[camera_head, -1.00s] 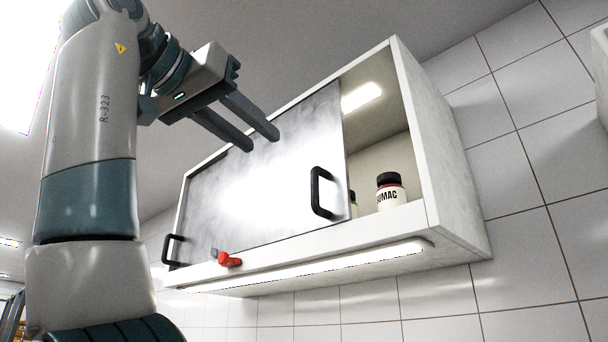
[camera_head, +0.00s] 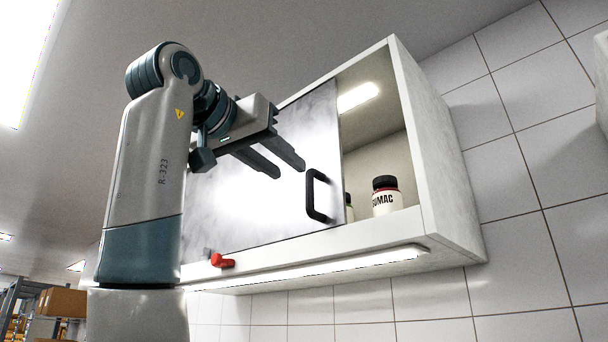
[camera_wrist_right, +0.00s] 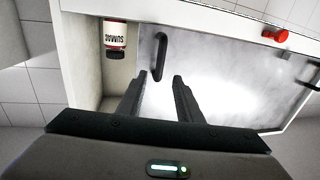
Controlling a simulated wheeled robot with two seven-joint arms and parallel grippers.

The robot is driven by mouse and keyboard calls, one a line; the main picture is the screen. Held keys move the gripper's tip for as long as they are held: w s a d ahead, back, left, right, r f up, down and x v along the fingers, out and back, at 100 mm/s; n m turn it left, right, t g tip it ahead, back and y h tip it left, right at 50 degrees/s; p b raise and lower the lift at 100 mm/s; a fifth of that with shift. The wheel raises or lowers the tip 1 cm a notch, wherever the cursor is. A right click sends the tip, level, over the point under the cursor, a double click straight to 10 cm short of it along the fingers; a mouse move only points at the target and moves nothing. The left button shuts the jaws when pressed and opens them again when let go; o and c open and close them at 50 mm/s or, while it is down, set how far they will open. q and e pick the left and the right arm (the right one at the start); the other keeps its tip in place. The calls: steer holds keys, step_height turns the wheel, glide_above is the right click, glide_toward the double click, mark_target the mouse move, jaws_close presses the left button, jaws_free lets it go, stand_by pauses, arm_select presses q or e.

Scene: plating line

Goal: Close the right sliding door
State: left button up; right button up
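The sliding door (camera_head: 247,212) is a shiny grey panel on a white wall cabinet (camera_head: 440,165). It stands partly open, with a gap at the cabinet's right end. Its black bar handle (camera_head: 313,195) is near the panel's right edge. My right gripper (camera_head: 291,170) is open and empty, up and left of the handle in the head view. In the right wrist view, the handle (camera_wrist_right: 160,56) lies just beyond the fingertips (camera_wrist_right: 158,79), apart from them. My left gripper is not in view.
A jar labelled SUMAC (camera_head: 385,197) stands in the open right part, with another item partly hidden beside it. A red knob (camera_head: 222,261) sits on the cabinet's lower edge at the left. Shelving with boxes (camera_head: 62,302) is at the far left.

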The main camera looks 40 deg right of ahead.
mark_target(308, 184)
steer(key=p+x, duration=0.2)
steer(key=x, duration=0.6)
steer(key=shift+p, duration=0.3)
jaws_close()
